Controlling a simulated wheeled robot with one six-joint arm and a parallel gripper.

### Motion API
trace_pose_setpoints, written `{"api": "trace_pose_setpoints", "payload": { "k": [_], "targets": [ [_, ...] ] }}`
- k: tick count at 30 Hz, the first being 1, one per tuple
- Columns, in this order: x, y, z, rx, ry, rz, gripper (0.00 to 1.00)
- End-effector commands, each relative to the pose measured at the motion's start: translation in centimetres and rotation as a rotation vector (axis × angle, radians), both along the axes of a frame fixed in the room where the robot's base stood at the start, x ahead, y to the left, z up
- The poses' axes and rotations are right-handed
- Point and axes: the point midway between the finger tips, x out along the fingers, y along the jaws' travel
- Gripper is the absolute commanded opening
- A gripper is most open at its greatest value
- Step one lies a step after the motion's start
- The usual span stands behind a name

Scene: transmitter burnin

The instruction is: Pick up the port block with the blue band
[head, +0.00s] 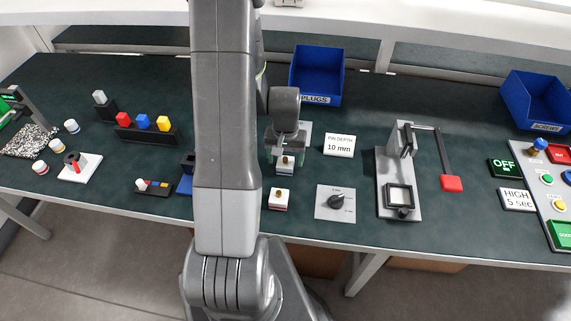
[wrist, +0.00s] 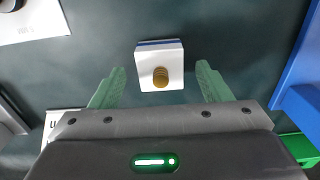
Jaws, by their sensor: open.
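The port block with the blue band (wrist: 160,66) is a white block with a round brass port on top. In the wrist view a blue strip shows along its far edge. My gripper (wrist: 160,70) is open, with its green fingers on either side of the block and a gap on both sides. I cannot tell how far above the bench the fingertips are. In the head view a white block (head: 286,168) is below my gripper, partly covered by it. A second white block (head: 278,199) with a reddish band stands nearer the front edge.
A blue PLUGS bin (head: 316,92) stands behind. Right of the blocks are a PIN DEPTH 10 mm sign (head: 339,146), a dial plate (head: 335,208) and a grey fixture (head: 400,175) with a red-ended lever (head: 451,183). A rack of coloured pieces (head: 148,135) is at left.

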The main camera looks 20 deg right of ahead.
Motion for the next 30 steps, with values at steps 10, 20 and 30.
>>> {"api": "trace_pose_setpoints", "payload": {
  "k": [10,20,30],
  "targets": [
    [0.01,0.02,-0.91,-0.001,-0.001,0.0,0.71],
    [0.01,0.02,-0.89,0.0,0.0,0.0,0.15],
    [0.07,-0.02,-0.2,-0.001,-0.002,0.0,0.15]
  ]
}}
